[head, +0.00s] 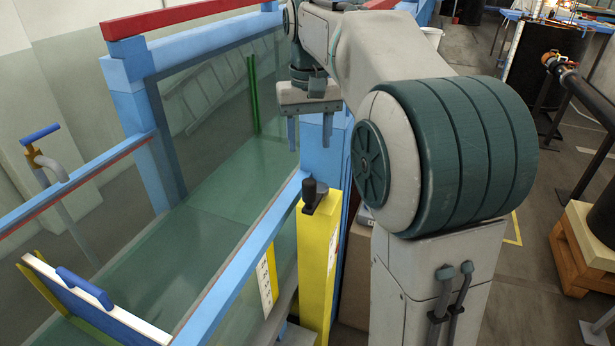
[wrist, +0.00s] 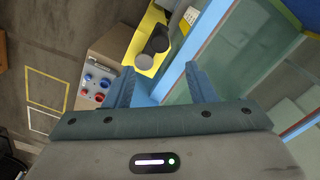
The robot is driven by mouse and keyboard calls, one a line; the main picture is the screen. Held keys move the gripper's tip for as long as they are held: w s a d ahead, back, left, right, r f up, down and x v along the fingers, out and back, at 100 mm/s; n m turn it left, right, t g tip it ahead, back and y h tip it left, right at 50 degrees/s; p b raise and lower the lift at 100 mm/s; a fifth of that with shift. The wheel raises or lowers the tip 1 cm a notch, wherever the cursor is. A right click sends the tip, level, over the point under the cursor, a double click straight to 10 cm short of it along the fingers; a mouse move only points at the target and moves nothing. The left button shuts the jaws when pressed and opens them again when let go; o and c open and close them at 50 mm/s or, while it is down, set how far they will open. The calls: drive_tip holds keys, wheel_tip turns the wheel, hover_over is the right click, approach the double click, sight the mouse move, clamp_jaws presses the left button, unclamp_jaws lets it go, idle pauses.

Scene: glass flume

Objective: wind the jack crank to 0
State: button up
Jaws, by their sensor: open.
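The jack crank (head: 311,196) is a dark arm with an upright black knob on top of a yellow jack post (head: 318,262). White scale strips with small marks run down the post; their figures are too small to read. In the wrist view the dark crank (wrist: 150,55) shows beyond the fingers, over the yellow post top (wrist: 150,25). My gripper (head: 308,140) is open and empty, fingers pointing down, above and behind the crank in the head view. In the wrist view my gripper (wrist: 160,78) has its fingers apart, not touching the crank.
The glass flume (head: 215,190) with its blue rails (head: 250,255) lies left of the post. A blue flume upright (head: 318,150) stands close behind the post. A box with red and blue buttons (wrist: 97,85) is beside it. Open floor (wrist: 45,55) lies beyond.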

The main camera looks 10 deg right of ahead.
sight(309, 181)
wheel_tip(309, 181, down, 14)
drive_tip(key=shift+r+p, duration=0.2)
drive_tip(key=shift+p, duration=0.1)
clamp_jaws()
